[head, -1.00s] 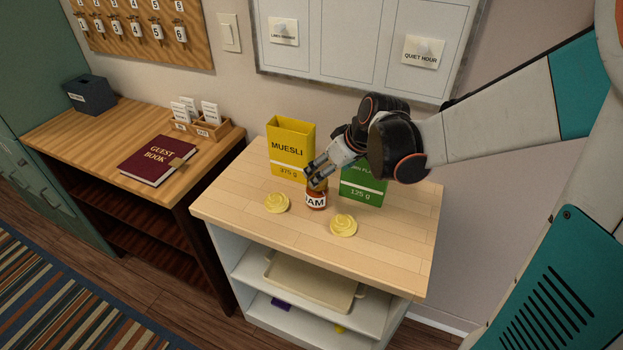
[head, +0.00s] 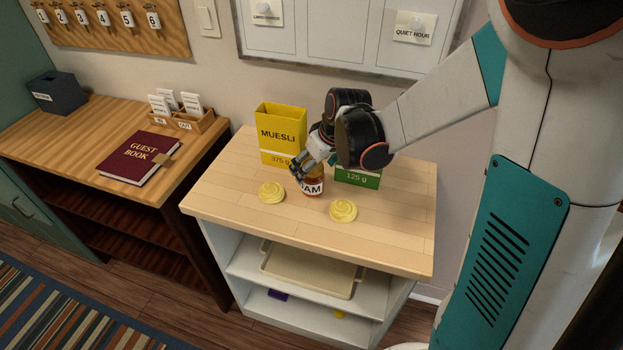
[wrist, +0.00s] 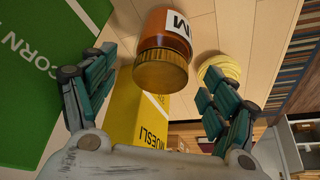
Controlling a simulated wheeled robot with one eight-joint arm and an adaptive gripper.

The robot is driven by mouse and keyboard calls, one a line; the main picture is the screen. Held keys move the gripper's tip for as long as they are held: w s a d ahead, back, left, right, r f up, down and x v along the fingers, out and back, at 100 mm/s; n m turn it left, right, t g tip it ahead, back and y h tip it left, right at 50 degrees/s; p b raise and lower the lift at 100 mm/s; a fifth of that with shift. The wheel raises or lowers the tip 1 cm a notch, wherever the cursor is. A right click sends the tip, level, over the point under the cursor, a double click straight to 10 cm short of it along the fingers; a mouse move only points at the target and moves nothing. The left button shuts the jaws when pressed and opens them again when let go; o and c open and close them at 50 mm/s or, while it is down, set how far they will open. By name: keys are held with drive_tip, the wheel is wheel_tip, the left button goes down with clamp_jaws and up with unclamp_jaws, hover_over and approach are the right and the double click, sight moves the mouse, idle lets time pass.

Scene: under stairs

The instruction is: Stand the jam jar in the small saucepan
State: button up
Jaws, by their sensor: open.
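The jam jar (head: 313,188), amber with a white label, stands upright on the light wooden top of a shelf unit. In the wrist view its gold lid (wrist: 160,70) faces the camera, in the space between my spread fingers. My gripper (head: 300,171) is open at the jar's upper left in the head view, close to the lid. It also shows in the wrist view (wrist: 158,66), with no clear contact on the jar. Part of the jar's top is hidden by the fingers in the head view. I see no saucepan in any view.
A yellow muesli box (head: 282,133) and a green carton (head: 358,178) stand behind the jar. Yellow swirled items (head: 272,192) and (head: 343,210) lie in front on either side. A beige tray (head: 312,272) sits on the shelf below. The counter's front right is clear.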

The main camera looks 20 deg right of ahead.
drive_tip(key=shift+b+x, duration=0.9)
drive_tip(key=shift+x, duration=1.85)
drive_tip(key=c, duration=1.7)
drive_tip(key=shift+c, duration=0.2)
drive_tip(key=shift+r, duration=0.15)
